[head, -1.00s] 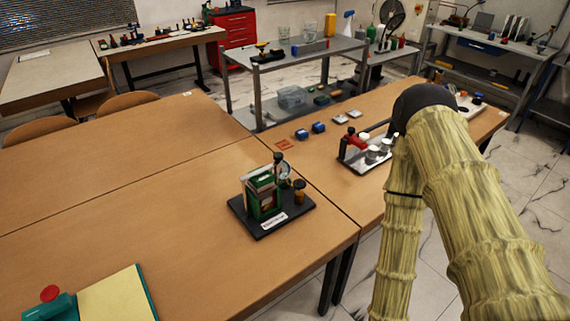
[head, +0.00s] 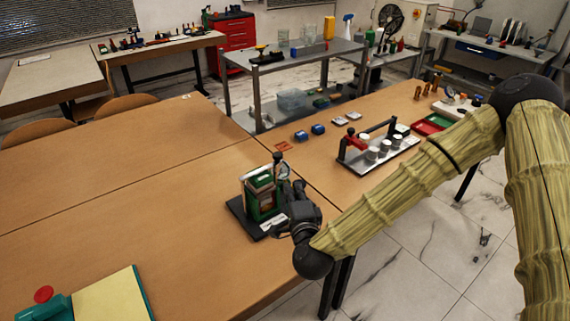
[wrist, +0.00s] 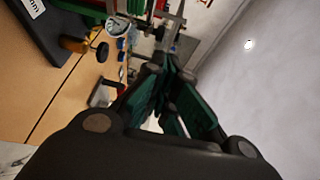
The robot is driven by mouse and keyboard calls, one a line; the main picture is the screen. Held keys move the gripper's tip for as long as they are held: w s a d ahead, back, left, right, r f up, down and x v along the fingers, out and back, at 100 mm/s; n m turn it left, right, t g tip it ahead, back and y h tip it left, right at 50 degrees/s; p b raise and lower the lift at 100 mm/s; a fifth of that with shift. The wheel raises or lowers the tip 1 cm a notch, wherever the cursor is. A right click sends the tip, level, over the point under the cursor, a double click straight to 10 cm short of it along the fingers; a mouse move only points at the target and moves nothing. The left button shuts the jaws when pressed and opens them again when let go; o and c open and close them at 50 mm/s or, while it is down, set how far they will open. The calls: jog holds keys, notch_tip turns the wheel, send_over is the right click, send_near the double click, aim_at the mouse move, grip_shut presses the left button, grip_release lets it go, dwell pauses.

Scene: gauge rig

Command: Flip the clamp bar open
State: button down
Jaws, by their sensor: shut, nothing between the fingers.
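The gauge rig (head: 262,197) is a green block on a black base plate (head: 240,218) with a white label, near the table's right edge. A pale bar (head: 258,177), perhaps the clamp bar, lies along its top. A dark-knobbed post stands behind it. The round gauge (head: 283,170) shows partly, and also in the wrist view (wrist: 117,26) beside a brass knob (wrist: 75,44). My gripper (head: 291,190) is shut and empty, at the rig's right side, hiding part of it. In the wrist view its fingertips (wrist: 166,68) are below metal bars (wrist: 172,28); I cannot tell whether they touch.
A teal-edged yellow pad (head: 105,300) is at the front left. The tabletop left of the rig is clear.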

jog(key=w+a+f+p, duration=0.1)
jog(key=w+p, duration=0.4)
jog(key=w, duration=0.8)
jog(key=shift+w+a, duration=0.35)
jog(key=shift+a, duration=0.25)
jog(key=shift+w, duration=0.1)
